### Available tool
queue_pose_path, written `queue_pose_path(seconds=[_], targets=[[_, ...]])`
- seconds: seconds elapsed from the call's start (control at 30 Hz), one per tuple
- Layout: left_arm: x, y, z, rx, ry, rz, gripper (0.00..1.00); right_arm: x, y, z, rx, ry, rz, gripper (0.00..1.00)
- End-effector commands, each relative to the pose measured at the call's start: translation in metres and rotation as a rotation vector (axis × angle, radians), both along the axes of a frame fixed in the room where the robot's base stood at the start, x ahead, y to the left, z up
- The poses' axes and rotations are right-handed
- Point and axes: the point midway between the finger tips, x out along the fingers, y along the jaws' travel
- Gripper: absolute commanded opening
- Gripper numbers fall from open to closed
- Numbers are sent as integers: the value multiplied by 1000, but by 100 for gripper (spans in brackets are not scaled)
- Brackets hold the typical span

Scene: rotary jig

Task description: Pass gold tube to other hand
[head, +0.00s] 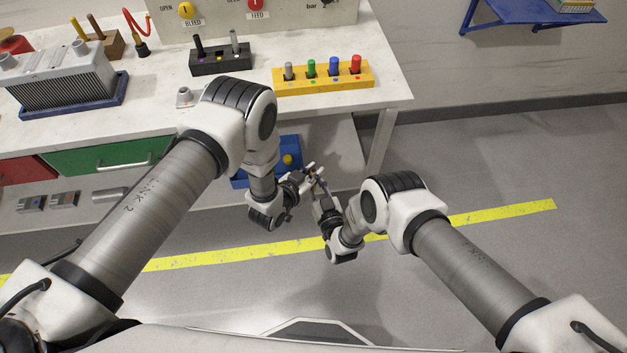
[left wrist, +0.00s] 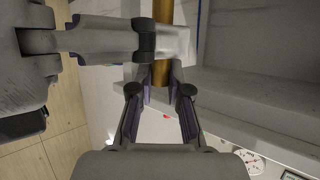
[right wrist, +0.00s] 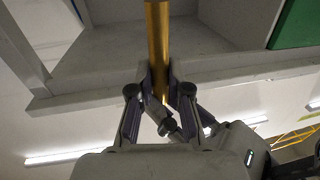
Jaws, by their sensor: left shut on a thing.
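The gold tube runs between my two grippers below the front of the workbench. It shows at the top of the left wrist view (left wrist: 163,12) and at the top of the right wrist view (right wrist: 157,40). My left gripper (head: 311,172) is shut on the tube. My right gripper (head: 322,188) is right beside it, with the tube between its fingertips. Whether the right fingers press on the tube or stand slightly apart from it cannot be told. In the head view the tube is small and mostly hidden by the grippers.
The white workbench (head: 390,85) stands behind the grippers. It carries a yellow block (head: 320,82) with coloured pegs, a black block (head: 221,63) with two pegs, and a grey finned unit (head: 60,80). A blue bin (head: 240,180) sits below. The floor at right is clear.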

Motion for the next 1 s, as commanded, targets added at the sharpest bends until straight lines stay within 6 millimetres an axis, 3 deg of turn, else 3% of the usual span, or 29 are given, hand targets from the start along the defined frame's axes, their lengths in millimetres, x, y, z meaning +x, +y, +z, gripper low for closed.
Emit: queue_pose_path(seconds=[0.03,0.07,0.13,0.53,1.0], targets=[[0,-2,1,-2,-3,-5,0,-2,5,1,3,-1,11,0],[0,-3,1,-2,-3,-6,20,-2,5,1,3,-1,12,0],[0,-3,1,-2,-4,-7,45,-3,6,1,3,-1,12,0],[-6,1,3,-1,-3,-4,46,-2,4,1,2,-2,9,0],[-89,47,43,-1,1,-4,46,-2,4,1,2,-2,8,0]])
